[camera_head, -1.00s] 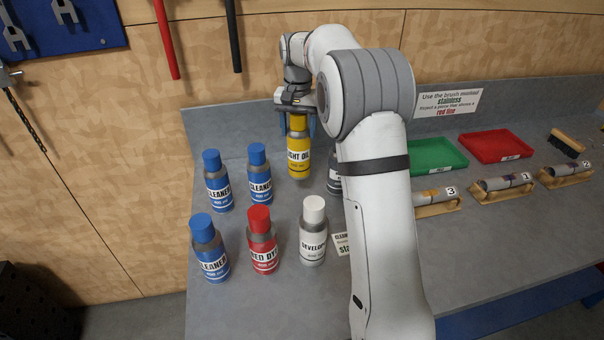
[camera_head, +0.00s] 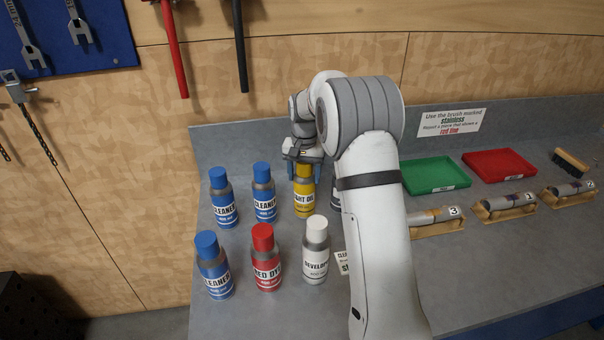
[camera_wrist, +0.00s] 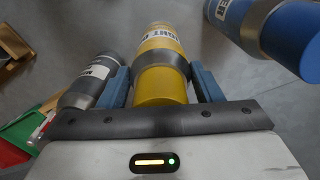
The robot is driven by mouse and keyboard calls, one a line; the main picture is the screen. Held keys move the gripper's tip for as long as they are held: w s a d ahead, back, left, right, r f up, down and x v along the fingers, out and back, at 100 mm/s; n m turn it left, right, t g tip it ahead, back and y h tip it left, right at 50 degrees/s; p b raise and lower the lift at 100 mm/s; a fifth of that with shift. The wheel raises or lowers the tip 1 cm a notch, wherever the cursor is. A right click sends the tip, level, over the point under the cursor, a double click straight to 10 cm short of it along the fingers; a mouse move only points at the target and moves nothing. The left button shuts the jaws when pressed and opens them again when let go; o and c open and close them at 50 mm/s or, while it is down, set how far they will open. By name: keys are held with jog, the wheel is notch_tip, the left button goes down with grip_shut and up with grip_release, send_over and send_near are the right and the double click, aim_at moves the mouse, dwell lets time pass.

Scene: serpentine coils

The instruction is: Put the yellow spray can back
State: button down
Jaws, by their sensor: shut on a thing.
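The yellow spray can (camera_head: 304,203), labelled light oil, is upright at the back of the bench, right of a blue cleaner can (camera_head: 264,199). My gripper (camera_head: 306,171) is shut on its upper part from above. In the wrist view the yellow can (camera_wrist: 161,60) lies between the two blue fingers of my gripper (camera_wrist: 162,88). The can's base is at or very near the bench top; I cannot tell whether it touches. A grey can (camera_wrist: 92,84) stands close on one side, mostly hidden behind my arm in the head view.
Blue cleaner cans (camera_head: 223,204) (camera_head: 213,270), a red dye can (camera_head: 266,264) and a white-capped developer can (camera_head: 315,255) stand nearby. Green (camera_head: 435,175) and red (camera_head: 499,165) trays and pipe pieces on wooden stands (camera_head: 503,206) are to the right.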

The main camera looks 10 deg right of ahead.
jog(key=shift+c, duration=2.1)
grip_release()
jog(key=shift+f, duration=0.1)
notch_tip(320, 180, up, 12)
jog(key=shift+r+b, duration=0.1)
jog(key=shift+b, duration=0.5)
jog(key=s+r+n, duration=0.1)
jog(key=s+r, duration=0.3)
jog(key=s, duration=0.5)
jog(key=s+f+n+t, duration=0.1)
jog(key=s+f, duration=0.2)
jog(key=s, duration=1.1)
jog(key=s+f+n+t, duration=0.2)
jog(key=s+f, duration=0.1)
jog(key=s, duration=1.1)
jog(key=shift+a+n, duration=0.3)
jog(key=shift+a, duration=0.05)
